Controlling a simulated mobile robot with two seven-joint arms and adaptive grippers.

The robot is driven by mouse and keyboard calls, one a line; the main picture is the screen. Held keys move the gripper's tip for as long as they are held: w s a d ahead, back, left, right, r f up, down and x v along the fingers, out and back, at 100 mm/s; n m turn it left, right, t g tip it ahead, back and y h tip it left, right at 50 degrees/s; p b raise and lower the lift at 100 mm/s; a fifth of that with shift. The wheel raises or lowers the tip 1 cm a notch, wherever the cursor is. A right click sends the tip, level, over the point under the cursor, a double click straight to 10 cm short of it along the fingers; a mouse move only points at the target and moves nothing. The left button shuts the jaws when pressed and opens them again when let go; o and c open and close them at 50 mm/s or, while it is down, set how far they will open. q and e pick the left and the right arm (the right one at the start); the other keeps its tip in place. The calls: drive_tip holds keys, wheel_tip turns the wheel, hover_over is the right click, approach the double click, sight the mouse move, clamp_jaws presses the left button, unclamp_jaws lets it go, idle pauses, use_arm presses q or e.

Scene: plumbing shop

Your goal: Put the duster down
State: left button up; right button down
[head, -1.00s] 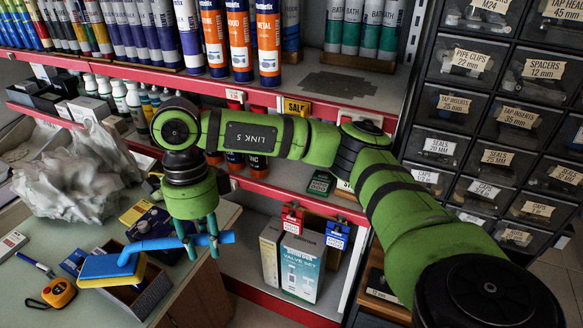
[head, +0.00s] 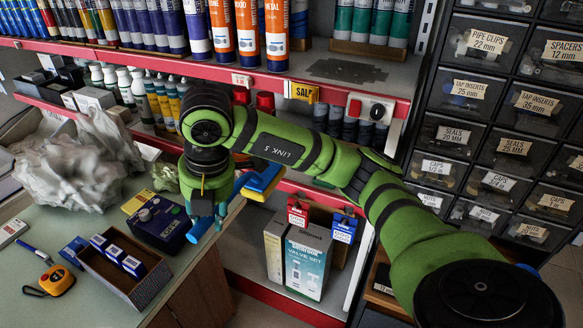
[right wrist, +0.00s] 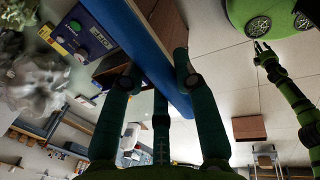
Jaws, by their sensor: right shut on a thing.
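The duster (head: 262,180) has a blue handle and a blue-and-yellow head. My right gripper (head: 205,218) is shut on its blue handle, above the right edge of the counter (head: 75,225). The head points up and to the right, in front of the shelving; the handle end shows below the fingers. In the right wrist view the blue duster (right wrist: 150,62) runs between my fingers, clear of the counter. A green arm with a small dark gripper (right wrist: 262,47), seemingly my left, hangs far off there; its jaws are too small to judge.
On the counter are a dark blue box (head: 160,224), an open tray (head: 106,284) with small blue boxes, a yellow tape measure (head: 57,280) and a crumpled grey sheet (head: 70,170). Shelving with a red edge (head: 300,85) stands behind.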

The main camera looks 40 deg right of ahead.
drive_tip(key=p, duration=0.4)
hover_over(266, 173)
drive_tip(key=a, duration=0.1)
drive_tip(key=shift+r, duration=0.15)
drive_tip(key=shift+w+d+f, duration=0.2)
drive_tip(key=shift+w+d, duration=0.05)
drive_tip(key=shift+d, duration=0.25)
drive_tip(key=shift+s+x, duration=0.1)
drive_tip(key=shift+x, duration=0.5)
drive_tip(key=shift+s+x, duration=0.15)
drive_tip(key=shift+x, duration=0.5)
wheel_tip(266, 173, down, 4)
drive_tip(key=shift+s+r+p, duration=0.1)
drive_tip(key=shift+p, duration=0.55)
drive_tip(key=shift+d+p, duration=0.1)
drive_tip(key=shift+p, duration=0.2)
drive_tip(key=shift+f, duration=0.35)
drive_tip(key=shift+f, duration=0.1)
